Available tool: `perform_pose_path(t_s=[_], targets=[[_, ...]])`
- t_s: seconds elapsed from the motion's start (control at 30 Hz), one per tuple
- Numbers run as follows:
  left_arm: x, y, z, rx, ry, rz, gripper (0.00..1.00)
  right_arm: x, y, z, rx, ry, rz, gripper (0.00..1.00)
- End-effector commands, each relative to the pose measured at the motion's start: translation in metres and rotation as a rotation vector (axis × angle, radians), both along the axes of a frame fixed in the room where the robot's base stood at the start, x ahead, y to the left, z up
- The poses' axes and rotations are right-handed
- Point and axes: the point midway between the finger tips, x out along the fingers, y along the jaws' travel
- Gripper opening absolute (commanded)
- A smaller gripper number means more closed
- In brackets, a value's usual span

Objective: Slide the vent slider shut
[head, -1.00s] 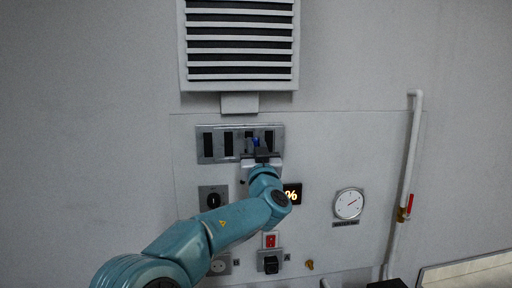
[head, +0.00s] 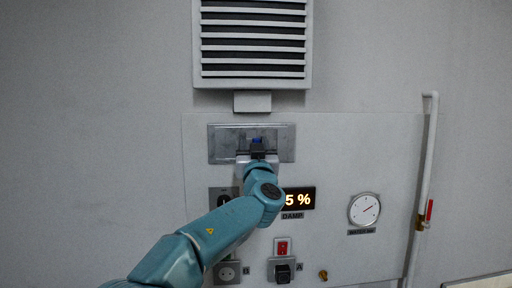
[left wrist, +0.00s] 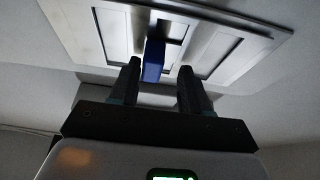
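The vent slider plate (head: 224,144) is a grey metal panel under the louvred grille. Its slots look covered with grey in the head view. Its blue tab (head: 257,140) stands out near the middle; it also shows in the left wrist view (left wrist: 153,61). My left gripper (head: 257,151) is at the plate, with its fingers (left wrist: 158,82) spread on either side of the blue tab. The left finger in the wrist view is close to the tab, and a gap shows on the other side. Whether a finger touches it cannot be told. My right gripper is not in view.
Below the plate are a lit display (head: 298,200) reading "5 %", partly hidden by my arm, a red switch (head: 283,247), a socket (head: 227,272) and a black knob (head: 282,272). A round gauge (head: 364,209) and a white pipe (head: 428,160) are at the right.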

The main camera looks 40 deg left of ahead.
Motion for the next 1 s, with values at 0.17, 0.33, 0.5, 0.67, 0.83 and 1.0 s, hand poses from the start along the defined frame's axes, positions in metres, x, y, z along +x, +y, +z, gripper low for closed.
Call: perform_pose_path(t_s=[0.17,0.33,0.5,0.67,0.83,1.0], targets=[[0.001,-0.001,-0.001,0.000,0.002,-0.003,0.47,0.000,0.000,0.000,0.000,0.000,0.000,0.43],[-0.004,-0.008,-0.008,-0.001,0.001,-0.005,0.47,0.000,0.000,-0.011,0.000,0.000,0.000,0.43],[-0.025,-0.034,-0.027,0.000,-0.002,-0.008,0.47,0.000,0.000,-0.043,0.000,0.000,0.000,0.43],[-0.051,-0.066,-0.043,-0.001,-0.003,-0.008,0.47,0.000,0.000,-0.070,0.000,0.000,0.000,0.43],[-0.075,-0.094,-0.056,-0.002,-0.002,-0.007,0.47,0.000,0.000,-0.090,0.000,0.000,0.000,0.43],[-0.089,-0.111,-0.063,-0.002,-0.001,-0.004,0.47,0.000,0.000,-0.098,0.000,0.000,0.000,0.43]])
